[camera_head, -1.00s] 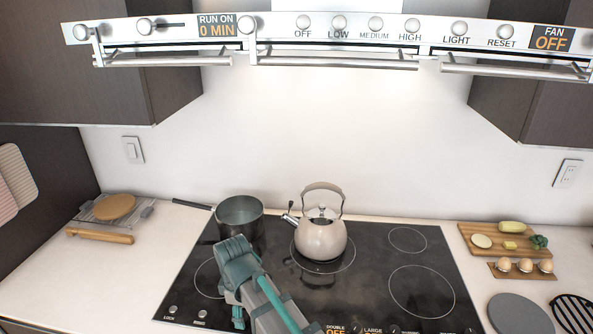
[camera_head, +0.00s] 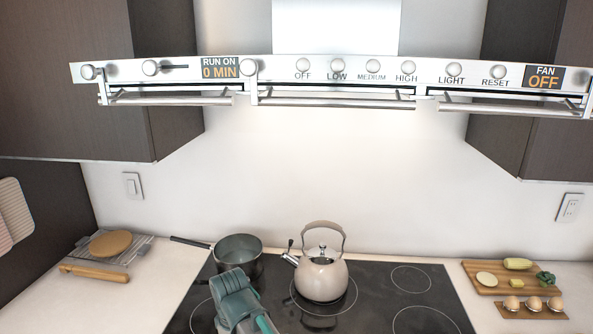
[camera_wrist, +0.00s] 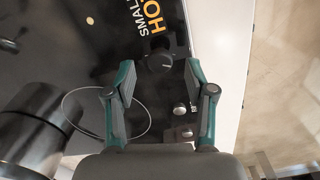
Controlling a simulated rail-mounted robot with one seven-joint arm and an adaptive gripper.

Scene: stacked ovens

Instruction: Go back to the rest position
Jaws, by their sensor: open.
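My gripper is open in the wrist view (camera_wrist: 158,82), with its two teal-edged fingers apart and nothing held between them. It hangs over the front control area of the cooktop (camera_wrist: 50,60), and a dark knob (camera_wrist: 160,60) shows beyond the fingertips. In the head view my arm rises from the bottom edge in front of the pot, over the black cooktop (camera_head: 385,290); the fingers are hidden there.
A dark green pot (camera_head: 238,252) and a beige kettle (camera_head: 321,277) stand on the cooktop. A cutting board with vegetables (camera_head: 487,281) and an egg holder (camera_head: 530,311) lie right. A rolling pin (camera_head: 95,273) lies left. The range hood (camera_head: 330,72) spans above.

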